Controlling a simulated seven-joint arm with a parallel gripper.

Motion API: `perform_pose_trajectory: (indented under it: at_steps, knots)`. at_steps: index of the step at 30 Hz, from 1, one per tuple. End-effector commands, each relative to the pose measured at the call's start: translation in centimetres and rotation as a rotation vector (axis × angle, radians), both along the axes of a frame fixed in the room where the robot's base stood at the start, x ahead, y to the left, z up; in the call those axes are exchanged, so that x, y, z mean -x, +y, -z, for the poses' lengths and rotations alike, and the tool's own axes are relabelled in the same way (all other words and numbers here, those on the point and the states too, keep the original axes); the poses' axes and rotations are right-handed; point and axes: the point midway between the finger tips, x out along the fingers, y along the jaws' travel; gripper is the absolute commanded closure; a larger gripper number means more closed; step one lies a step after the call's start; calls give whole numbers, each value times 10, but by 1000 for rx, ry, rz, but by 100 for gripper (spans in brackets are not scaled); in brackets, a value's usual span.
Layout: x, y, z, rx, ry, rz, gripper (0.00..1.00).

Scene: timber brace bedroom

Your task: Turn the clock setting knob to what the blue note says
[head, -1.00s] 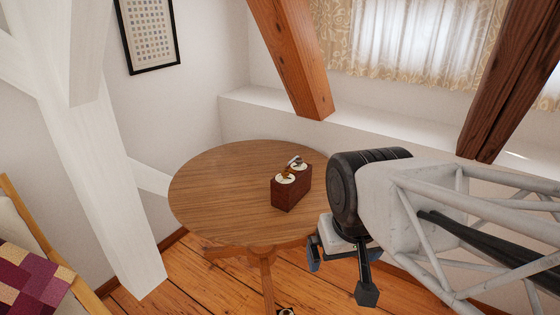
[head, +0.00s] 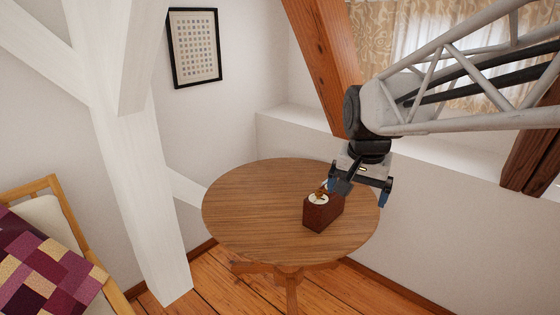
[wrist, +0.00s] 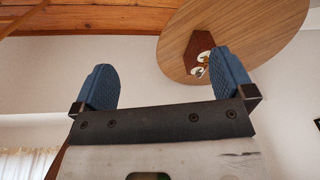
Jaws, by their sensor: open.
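A dark reddish-brown clock box (head: 323,213) stands on the round wooden table (head: 250,215). A round white dial (head: 318,199) with a brass-coloured piece shows on its top; my gripper hides part of the top. In the wrist view the box (wrist: 197,48) shows two white dials, partly behind one finger. My gripper (head: 361,187) is open and empty, above and to the right of the box in the head view, apparently not touching it. In the wrist view its two blue fingers (wrist: 160,88) stand wide apart. I cannot make out a blue note or the knob setting.
A white timber brace (head: 135,170) rises left of the table, and a brown brace (head: 325,60) stands behind it. A chair with a patchwork cover (head: 45,265) is at the lower left. The tabletop around the box is clear.

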Motion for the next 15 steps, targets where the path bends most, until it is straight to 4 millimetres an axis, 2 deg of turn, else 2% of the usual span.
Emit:
perform_pose_trajectory:
  at_steps: [1,15]
  knots:
    - [-13,-1,-2,-5,4,26,0]
    - [-122,-12,-13,-48,26,284,0]
